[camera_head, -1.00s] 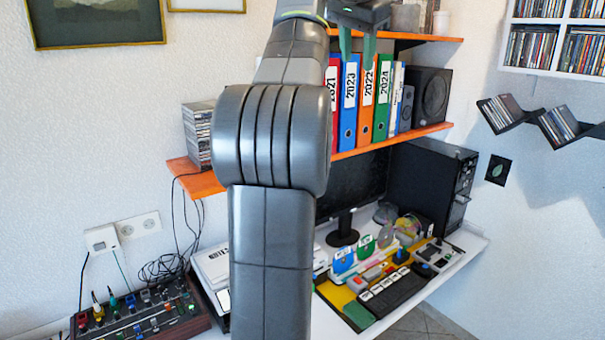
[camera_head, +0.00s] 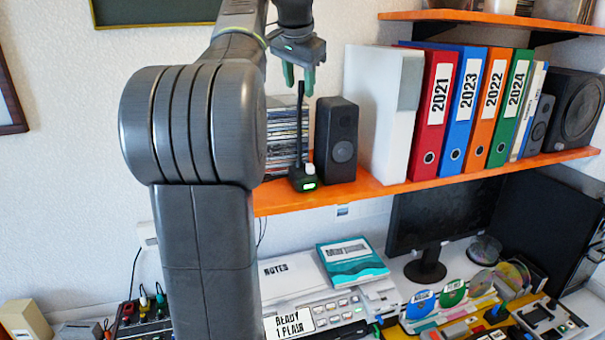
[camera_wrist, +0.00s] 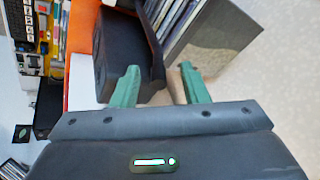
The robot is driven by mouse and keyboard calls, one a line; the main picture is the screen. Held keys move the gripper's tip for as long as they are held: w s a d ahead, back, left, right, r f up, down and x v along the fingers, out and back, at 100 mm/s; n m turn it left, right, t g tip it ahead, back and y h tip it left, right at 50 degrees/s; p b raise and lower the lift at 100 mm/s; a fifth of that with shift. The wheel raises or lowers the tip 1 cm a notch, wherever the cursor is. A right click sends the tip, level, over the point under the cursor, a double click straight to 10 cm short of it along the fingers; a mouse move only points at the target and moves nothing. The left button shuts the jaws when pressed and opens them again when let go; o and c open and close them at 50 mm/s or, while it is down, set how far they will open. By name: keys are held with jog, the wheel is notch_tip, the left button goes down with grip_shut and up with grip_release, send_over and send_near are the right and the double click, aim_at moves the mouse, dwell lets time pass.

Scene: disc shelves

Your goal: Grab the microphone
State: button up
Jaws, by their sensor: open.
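The microphone (camera_head: 299,145) is a thin black upright stick on a small black base with a green light. It stands on the orange shelf (camera_head: 400,187), between a CD stack and a small speaker. My gripper (camera_head: 300,84) is open above it, fingers pointing down, with the microphone's tip between the two green fingertips in the head view. The depth between them is hard to judge. In the wrist view my gripper (camera_wrist: 160,80) shows two spread green fingers. A dark curved shape between them is probably the microphone (camera_wrist: 152,45). Nothing is held.
The black speaker (camera_head: 336,140) is close on the right and the CD stack (camera_head: 284,135) close on the left. A white box (camera_head: 385,110) and several binders (camera_head: 435,110) fill the shelf further right. A desk with a monitor (camera_head: 430,225) lies below.

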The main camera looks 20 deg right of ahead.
jog(key=x, duration=0.3)
jog(key=shift+d+f, duration=0.15)
jog(key=shift+f, duration=0.1)
grip_shut()
jog(key=shift+r, duration=0.1)
